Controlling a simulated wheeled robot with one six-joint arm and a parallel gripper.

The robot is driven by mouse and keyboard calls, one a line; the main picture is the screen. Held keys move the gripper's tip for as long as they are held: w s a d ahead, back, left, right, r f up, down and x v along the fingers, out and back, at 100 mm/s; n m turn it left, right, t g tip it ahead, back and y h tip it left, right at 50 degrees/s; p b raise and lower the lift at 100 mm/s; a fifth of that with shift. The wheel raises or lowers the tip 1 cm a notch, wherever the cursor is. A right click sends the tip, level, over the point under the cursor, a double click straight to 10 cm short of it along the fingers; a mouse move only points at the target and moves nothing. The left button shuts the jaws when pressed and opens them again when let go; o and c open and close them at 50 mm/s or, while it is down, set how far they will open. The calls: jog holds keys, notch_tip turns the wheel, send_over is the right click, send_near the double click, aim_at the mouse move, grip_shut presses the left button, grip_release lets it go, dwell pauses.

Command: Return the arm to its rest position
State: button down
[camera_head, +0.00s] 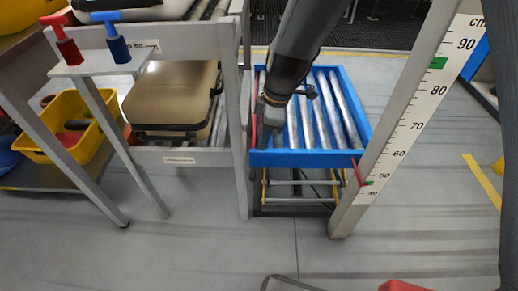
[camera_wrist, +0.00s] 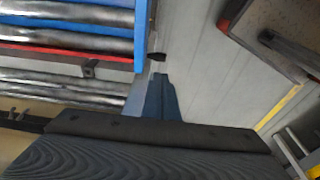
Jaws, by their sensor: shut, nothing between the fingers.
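My arm comes down from the top of the head view, and my gripper (camera_head: 264,138) is at the left part of a blue-framed roller platform (camera_head: 318,158). In the wrist view my gripper (camera_wrist: 158,80) points ahead with its blue-grey fingers together and nothing between them. The blue frame's edge (camera_wrist: 141,35) and rollers lie to the left of the fingertips there, with grey floor to the right. I cannot tell whether the fingers touch the frame.
A grey rack post (camera_head: 242,150) stands close left of my gripper. A tan case (camera_head: 172,97) lies on the rack's lower level. Red (camera_head: 66,45) and blue (camera_head: 117,45) handles stand on a shelf. A post with a cm scale (camera_head: 414,105) stands right. The front floor is mostly clear.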

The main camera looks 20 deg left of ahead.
jog(key=shift+d+r, duration=0.1)
jog(key=shift+r, duration=0.45)
jog(key=s+d+r+m, duration=0.5)
jog(key=d+r+m, duration=0.4)
jog(key=d+r, duration=0.45)
jog(key=s+d+r+m+h, duration=0.2)
jog(key=s+d+r+m, duration=0.2)
jog(key=s+d+m, duration=0.65)
jog(key=d+r+m+p, duration=0.2)
jog(key=d+r+p, duration=0.9)
jog(key=p, duration=1)
jog(key=shift+d+r+t, duration=0.3)
jog(key=shift+r, duration=0.15)
